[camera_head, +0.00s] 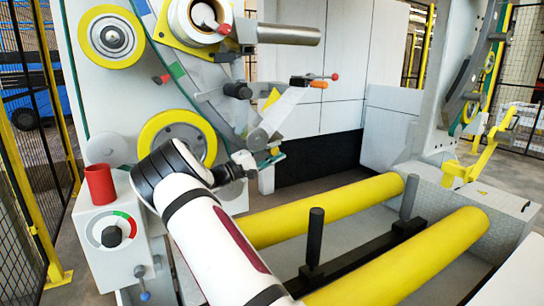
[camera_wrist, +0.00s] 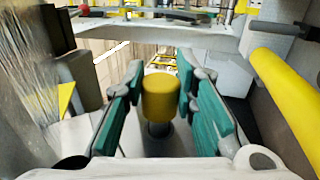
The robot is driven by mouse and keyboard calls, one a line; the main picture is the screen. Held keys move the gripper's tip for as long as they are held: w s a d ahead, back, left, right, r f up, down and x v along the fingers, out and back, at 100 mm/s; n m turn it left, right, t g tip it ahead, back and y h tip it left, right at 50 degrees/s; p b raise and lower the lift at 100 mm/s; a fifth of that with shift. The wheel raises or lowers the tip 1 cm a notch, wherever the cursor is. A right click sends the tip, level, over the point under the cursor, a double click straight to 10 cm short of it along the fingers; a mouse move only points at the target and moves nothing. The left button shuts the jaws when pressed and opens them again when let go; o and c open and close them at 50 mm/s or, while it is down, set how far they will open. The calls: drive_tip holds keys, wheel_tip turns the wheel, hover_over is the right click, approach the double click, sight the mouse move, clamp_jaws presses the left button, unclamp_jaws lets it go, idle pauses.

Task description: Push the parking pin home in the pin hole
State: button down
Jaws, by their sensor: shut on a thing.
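The parking pin, with a yellow cylindrical head (camera_wrist: 161,97) and a grey shank below it, stands between the teal finger pads in the wrist view. My gripper (camera_wrist: 160,82) is shut on the pin's head, one pad on each side.
Two yellow rollers (camera_head: 385,270) lie to the right, with a dark bar and upright posts (camera_head: 315,238) between them. A control box (camera_head: 112,235) with a red cylinder (camera_head: 100,184) on top stands left of my arm. A yellow-rimmed wheel (camera_head: 178,138) is close behind my wrist.

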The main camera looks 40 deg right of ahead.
drive_tip(key=shift+w+d+b, duration=0.2)
drive_tip(key=shift+w+b, duration=0.6)
drive_tip(key=shift+w, duration=0.05)
drive_tip(key=shift+w+r, duration=0.15)
drive_tip(key=shift+d+r+b, duration=0.1)
drive_tip(key=shift+d+b, duration=0.05)
drive_tip(key=shift+b, duration=0.2)
drive_tip(key=shift+s+d, duration=0.35)
drive_tip(key=shift+d, duration=0.1)
drive_tip(key=shift+s+p, duration=0.15)
drive_tip(key=shift+p, duration=0.15)
drive_tip(key=shift+a, duration=0.6)
drive_tip(key=shift+s+a+p, duration=0.25)
drive_tip(key=shift+s+p, duration=0.15)
drive_tip(key=shift+p, duration=0.05)
drive_tip(key=s+a+p, duration=0.3)
drive_tip(key=s+p, duration=0.4)
drive_tip(key=s, duration=0.4)
drive_tip(key=shift+s+f+p, duration=0.2)
drive_tip(key=shift+s+p, duration=0.1)
drive_tip(key=shift+p, duration=0.05)
idle(1.1)
drive_tip(key=shift+d, duration=0.15)
idle(1.7)
